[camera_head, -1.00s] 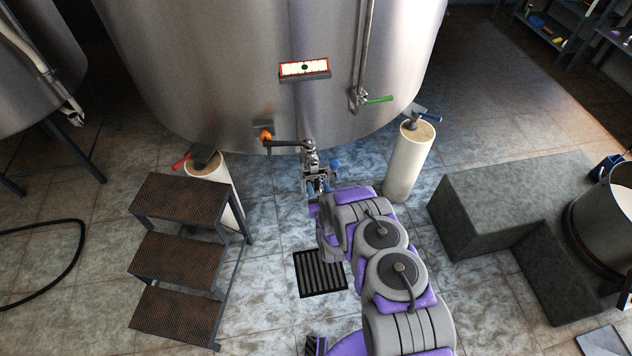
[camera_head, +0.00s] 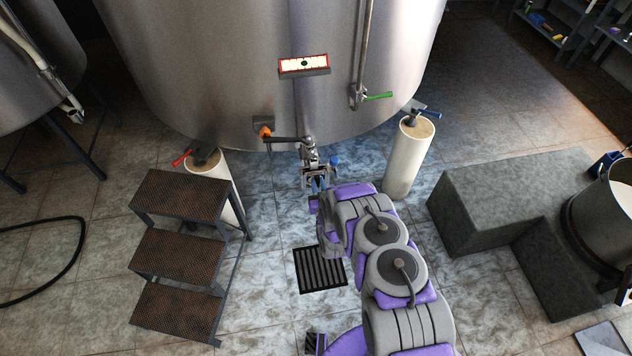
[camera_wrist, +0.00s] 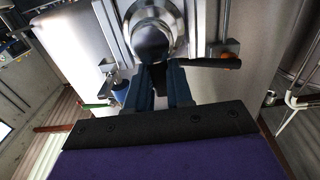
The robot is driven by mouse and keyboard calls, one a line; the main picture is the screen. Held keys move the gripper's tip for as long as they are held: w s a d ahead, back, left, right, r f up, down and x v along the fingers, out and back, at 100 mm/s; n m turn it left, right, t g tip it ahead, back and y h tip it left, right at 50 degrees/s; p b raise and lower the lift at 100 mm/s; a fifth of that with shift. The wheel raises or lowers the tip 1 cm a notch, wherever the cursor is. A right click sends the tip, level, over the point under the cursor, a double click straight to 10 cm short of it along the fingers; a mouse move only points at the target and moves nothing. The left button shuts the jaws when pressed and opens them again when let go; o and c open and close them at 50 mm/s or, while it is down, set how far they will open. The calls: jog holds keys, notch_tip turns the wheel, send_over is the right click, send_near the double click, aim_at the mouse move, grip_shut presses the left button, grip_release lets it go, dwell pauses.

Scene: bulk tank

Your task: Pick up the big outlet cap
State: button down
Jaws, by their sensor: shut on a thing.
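The big outlet cap (camera_wrist: 152,43) shows in the wrist view as a dark round face at the end of the bright metal outlet (camera_wrist: 170,14), low on the steel tank (camera_head: 210,70). A dark part below its face lies between the fingers of my gripper (camera_wrist: 159,82). My gripper is shut on the cap, which still sits at the outlet. In the head view my gripper (camera_head: 318,181) is just in front of the outlet (camera_head: 308,150), and the cap is hard to make out there. The fingers hide part of the cap.
A small blue part (camera_head: 335,160) is close on the other side. Metal steps (camera_head: 180,197) stand left, a pale post (camera_head: 408,160) and grey block (camera_head: 500,195) right. A floor grate (camera_head: 320,270) lies below.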

aim_at(319, 187)
jog(key=shift+a+r, duration=0.1)
jog(key=shift+r+p, duration=0.35)
jog(key=shift+r, duration=0.05)
notch_tip(319, 187, up, 18)
jog(key=p, duration=0.8)
jog(key=s+d+r+m+h+b, duration=0.2)
jog(key=d+r+h, duration=0.3)
jog(key=d+r, duration=1.4)
notch_tip(319, 187, up, 3)
jog(key=shift+s+f+m+t, duration=0.1)
jog(key=shift+s+m+t, duration=0.2)
jog(key=shift+m, duration=0.3)
